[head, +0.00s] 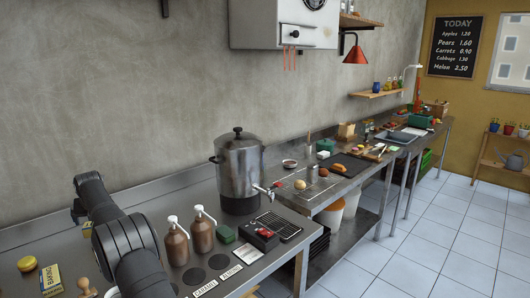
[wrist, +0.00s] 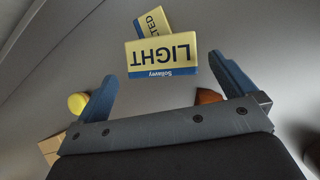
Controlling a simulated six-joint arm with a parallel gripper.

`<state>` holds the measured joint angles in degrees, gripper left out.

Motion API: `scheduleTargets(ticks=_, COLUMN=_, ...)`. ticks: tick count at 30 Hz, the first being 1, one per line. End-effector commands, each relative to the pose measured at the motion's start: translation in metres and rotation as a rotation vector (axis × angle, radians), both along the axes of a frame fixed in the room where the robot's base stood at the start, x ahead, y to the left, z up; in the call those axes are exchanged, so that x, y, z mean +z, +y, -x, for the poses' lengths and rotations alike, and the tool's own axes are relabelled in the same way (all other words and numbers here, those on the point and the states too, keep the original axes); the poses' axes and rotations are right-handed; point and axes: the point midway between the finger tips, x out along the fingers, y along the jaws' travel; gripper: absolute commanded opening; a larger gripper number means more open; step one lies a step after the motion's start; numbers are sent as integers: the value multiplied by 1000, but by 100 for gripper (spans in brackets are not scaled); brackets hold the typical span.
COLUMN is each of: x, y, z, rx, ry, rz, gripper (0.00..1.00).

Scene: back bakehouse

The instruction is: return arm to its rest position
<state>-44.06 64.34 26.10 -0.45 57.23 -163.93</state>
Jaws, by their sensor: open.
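My arm (head: 122,240) reaches across the left end of the steel counter in the head view. Its gripper end cannot be made out clearly there. In the wrist view my gripper (wrist: 162,72) is open, its two blue fingers wide apart. A yellow and blue pack marked LIGHT (wrist: 162,55) lies beyond the fingertips, upside down in the picture. A second yellow pack (wrist: 153,21) shows partly behind it. I see nothing held between the fingers.
A yellow round thing (wrist: 77,102) and a brown thing (wrist: 208,96) lie near the fingers. Two pump bottles (head: 176,242) stand close right of my arm, then a steel urn (head: 238,172). A yellow box (head: 50,279) stands front left. The wall (head: 110,90) runs behind.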

Motion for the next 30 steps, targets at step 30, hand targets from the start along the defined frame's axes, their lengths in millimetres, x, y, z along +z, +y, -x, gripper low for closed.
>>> scheduleTargets(ticks=30, x=37, y=-37, z=-28, rx=-3, ry=0, rz=-1, gripper=100)
